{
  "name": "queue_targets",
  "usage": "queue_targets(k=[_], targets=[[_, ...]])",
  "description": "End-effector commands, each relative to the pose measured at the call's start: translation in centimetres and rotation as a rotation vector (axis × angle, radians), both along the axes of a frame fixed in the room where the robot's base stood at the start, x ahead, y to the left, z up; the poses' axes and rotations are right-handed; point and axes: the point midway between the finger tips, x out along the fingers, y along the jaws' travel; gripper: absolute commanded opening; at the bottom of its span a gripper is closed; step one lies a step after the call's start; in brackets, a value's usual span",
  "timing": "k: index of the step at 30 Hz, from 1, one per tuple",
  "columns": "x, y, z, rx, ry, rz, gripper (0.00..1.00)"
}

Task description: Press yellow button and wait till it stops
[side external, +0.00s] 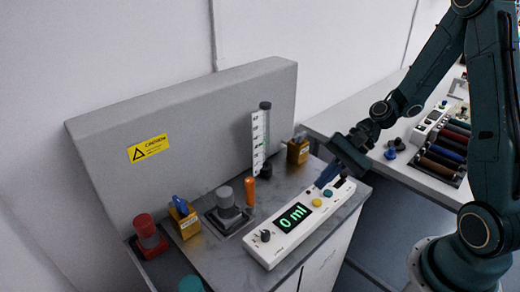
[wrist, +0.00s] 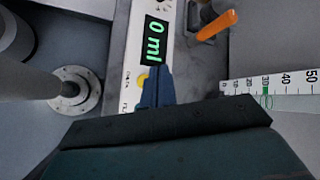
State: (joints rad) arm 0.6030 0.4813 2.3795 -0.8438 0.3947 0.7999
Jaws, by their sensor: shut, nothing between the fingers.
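The yellow button (side external: 317,202) is on the white control panel (side external: 285,248), between the lit display (side external: 294,217) and a blue button (side external: 328,193). The display reads "0 ml" in green. My gripper (side external: 321,184) is shut and empty, pointing down just above the buttons. In the wrist view the yellow button (wrist: 142,82) shows in part at the left of my fingertips (wrist: 158,70); the fingers hide the rest of it. The display (wrist: 155,40) is just beyond the tips. I cannot tell whether the fingertips touch anything.
A white graduated scale (side external: 259,142) stands upright behind the panel. An orange-handled part (side external: 250,190), a grey knob block (side external: 227,206), a red knob (side external: 148,235) and yellow blocks (side external: 186,220) stand on the grey bench. A bench with a rack (side external: 445,155) is at the right.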

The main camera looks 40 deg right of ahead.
Motion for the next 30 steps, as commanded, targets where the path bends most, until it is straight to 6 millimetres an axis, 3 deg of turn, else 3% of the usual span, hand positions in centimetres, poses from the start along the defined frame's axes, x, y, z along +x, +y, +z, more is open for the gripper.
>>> queue_targets(k=[12, 30], targets=[[0.0, 0.0, -3.0, 0.001, 0.002, 0.0, 0.0], [0.0, 0.0, -3.1, -0.001, 0.0, 0.0, 0.0]])
